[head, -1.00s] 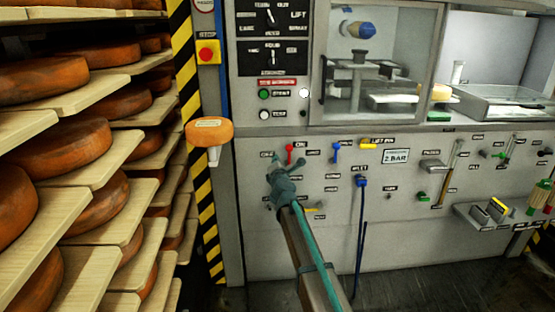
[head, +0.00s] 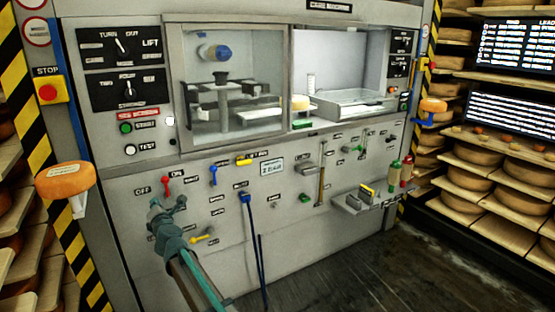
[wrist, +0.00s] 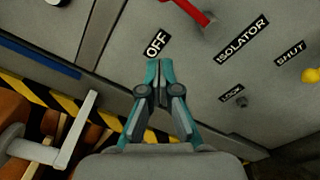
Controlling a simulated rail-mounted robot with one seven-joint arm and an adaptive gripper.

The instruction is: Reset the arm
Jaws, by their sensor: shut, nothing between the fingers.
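My gripper (head: 156,206) is in front of the lower left of the grey machine panel (head: 300,225), just below and left of a red lever (head: 166,186). In the wrist view my gripper (wrist: 159,72) has its teal fingers together, with nothing between them. The tips lie near the OFF label (wrist: 157,43), below and left of the red lever (wrist: 188,10) marked ISOLATOR. I cannot tell whether the tips touch the panel. My arm reaches up from the bottom of the head view.
A cheese wheel on a bracket (head: 66,180) sticks out at the left, beside a striped post. A yellow lever (head: 203,238), a blue lever (head: 213,175) and a hanging blue hose (head: 248,220) are near my arm. Shelves of cheese stand on both sides. Dark floor (head: 370,265) is clear at right.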

